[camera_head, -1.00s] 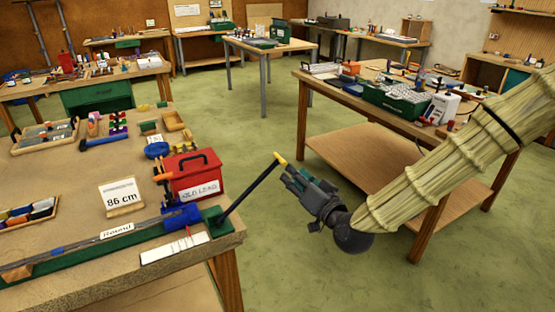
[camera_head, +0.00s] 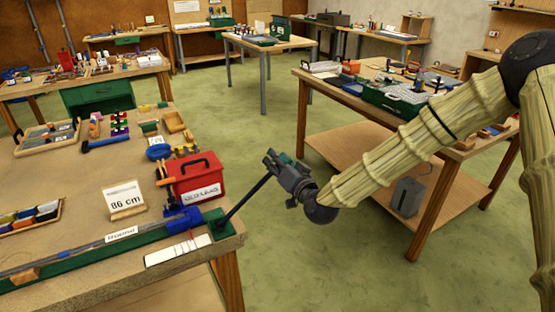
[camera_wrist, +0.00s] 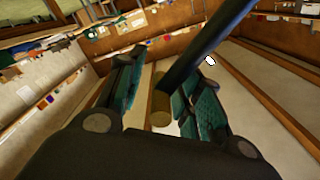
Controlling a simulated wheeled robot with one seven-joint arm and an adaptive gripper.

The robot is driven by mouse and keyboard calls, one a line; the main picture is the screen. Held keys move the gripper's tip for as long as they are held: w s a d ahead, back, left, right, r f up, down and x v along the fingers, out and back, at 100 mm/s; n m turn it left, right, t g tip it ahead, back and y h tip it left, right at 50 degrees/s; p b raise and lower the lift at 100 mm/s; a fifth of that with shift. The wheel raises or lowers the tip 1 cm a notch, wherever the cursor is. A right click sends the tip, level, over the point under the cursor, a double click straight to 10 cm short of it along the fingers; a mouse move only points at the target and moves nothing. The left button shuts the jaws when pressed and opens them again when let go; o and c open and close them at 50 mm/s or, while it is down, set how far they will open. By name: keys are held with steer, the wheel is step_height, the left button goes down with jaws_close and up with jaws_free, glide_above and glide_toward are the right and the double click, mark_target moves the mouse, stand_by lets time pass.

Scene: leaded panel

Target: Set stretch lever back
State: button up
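The stretch lever (camera_head: 246,198) is a dark rod tilted up to the right from the green end of the long stretching bench (camera_head: 80,261) on the near-left table. Its yellow tip is hidden by my gripper (camera_head: 271,161) in the head view. In the wrist view, the dark rod (camera_wrist: 205,45) comes in from the upper right. Its yellow tip (camera_wrist: 161,106) lies between the two fingers of my gripper (camera_wrist: 160,75). The fingers are apart, with a gap at the left finger. The tip is close to the right finger; I cannot tell whether they touch.
A red box (camera_head: 197,179) with a black handle and a blue clamp part (camera_head: 182,218) stand close to the lever's base. A sign reading 86 cm (camera_head: 124,200) stands on the table. Another wooden table (camera_head: 335,90) is behind my arm. Green floor lies free between the tables.

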jaws_close()
steer(key=shift+a+r, duration=0.15)
steer(key=shift+r, duration=0.1)
stand_by(0.8)
